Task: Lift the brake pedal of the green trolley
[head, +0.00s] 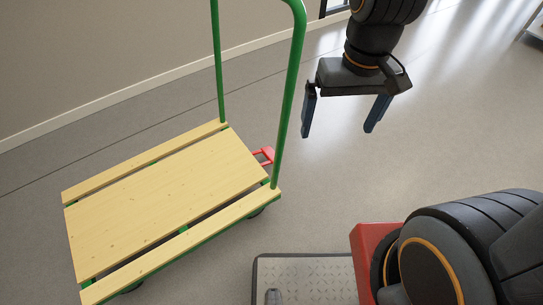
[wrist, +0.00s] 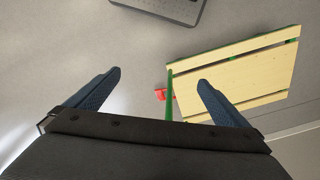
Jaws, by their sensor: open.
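The green trolley (head: 165,195) stands on the floor at the left of the head view, with a pale wooden slatted deck and an upright green handle. Its red brake pedal (head: 263,156) sticks out at the handle end, partly behind the handle post. My gripper (head: 338,132) is open and empty, pointing down, to the right of the handle and above the floor, apart from the trolley. In the wrist view, the red pedal (wrist: 160,94) shows between my open fingers, with the green handle post (wrist: 170,95) beside it and the wooden deck (wrist: 235,75) to the right.
A grey wall with a pale skirting board (head: 95,105) runs behind the trolley. My own base platform (head: 305,278) is at the bottom of the head view. The floor (head: 330,190) below my gripper is clear. The upright handle stands between my gripper and the deck.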

